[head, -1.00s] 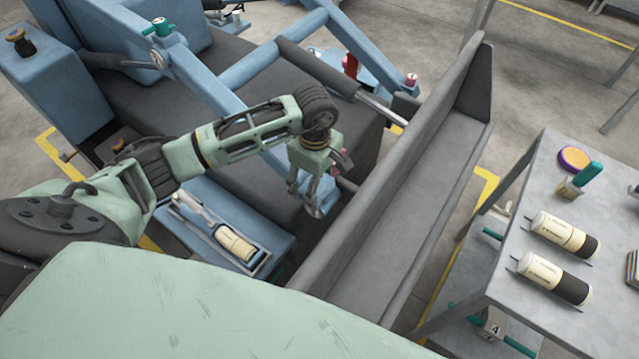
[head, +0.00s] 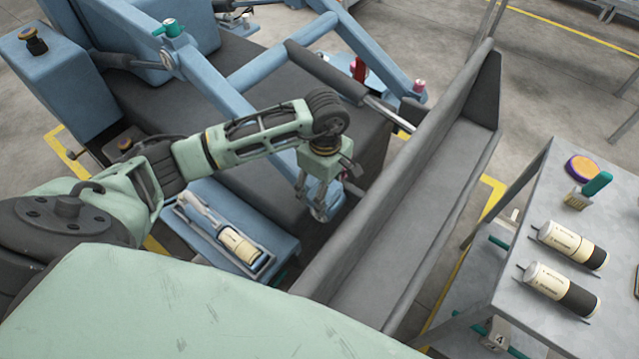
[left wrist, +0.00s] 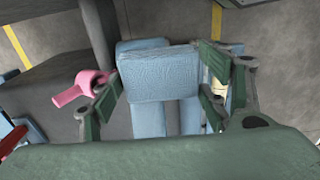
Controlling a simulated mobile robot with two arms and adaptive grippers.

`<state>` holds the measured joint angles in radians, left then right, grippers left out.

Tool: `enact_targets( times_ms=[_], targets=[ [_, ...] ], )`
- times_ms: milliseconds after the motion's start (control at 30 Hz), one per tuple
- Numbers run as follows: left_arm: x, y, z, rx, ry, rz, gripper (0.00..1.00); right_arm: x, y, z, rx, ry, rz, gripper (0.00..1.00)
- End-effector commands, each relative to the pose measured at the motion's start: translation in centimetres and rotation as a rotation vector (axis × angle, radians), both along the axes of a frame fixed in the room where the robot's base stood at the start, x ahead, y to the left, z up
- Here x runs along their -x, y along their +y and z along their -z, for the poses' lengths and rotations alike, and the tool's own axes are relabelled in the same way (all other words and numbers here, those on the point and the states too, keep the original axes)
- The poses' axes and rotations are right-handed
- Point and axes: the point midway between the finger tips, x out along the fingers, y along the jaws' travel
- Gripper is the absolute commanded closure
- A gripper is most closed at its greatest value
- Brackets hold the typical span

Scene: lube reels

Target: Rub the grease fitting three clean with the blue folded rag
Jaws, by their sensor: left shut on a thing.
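The blue folded rag (left wrist: 160,72) is gripped between the fingers of my left gripper (left wrist: 160,88) in the left wrist view. In the head view my left gripper (head: 318,198) points down beside the dark machine body, with the blue rag (head: 321,213) at its fingertips. A pink fitting or cap (left wrist: 78,88) shows just left of the fingers in the wrist view, apart from the rag. I cannot tell which fitting is number three, and no contact between rag and fitting is visible.
A long grey trough (head: 420,200) stands right of my left gripper. A blue tray (head: 205,232) with a cartridge (head: 240,245) lies left of it. A grey cart (head: 530,210) at right holds cartridges and a brush (head: 588,192). Blue machine arms (head: 220,90) stand behind.

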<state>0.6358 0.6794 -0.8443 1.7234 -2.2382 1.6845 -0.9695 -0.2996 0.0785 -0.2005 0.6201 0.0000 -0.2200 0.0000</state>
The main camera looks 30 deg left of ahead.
Motion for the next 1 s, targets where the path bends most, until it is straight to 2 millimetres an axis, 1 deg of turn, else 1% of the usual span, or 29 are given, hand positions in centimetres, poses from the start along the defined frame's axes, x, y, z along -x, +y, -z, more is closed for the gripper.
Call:
enact_targets(
  times_ms=[133, 467, 1000],
  targets=[
    [0.1, -0.5, -0.1, 0.0, -0.001, 0.001, 0.51, 0.0, 0.0, 0.0, 0.0, 0.0, 0.0, 0.6],
    [0.0, -0.4, -0.1, 0.0, -0.002, 0.0, 0.51, 0.0, 0.0, 0.1, 0.001, 0.0, 0.0, 0.6],
    [-0.3, 1.9, 0.2, -0.002, -0.002, -0.002, 0.51, 0.0, -0.2, 1.0, 0.002, 0.001, 0.0, 0.6]
  ],
)
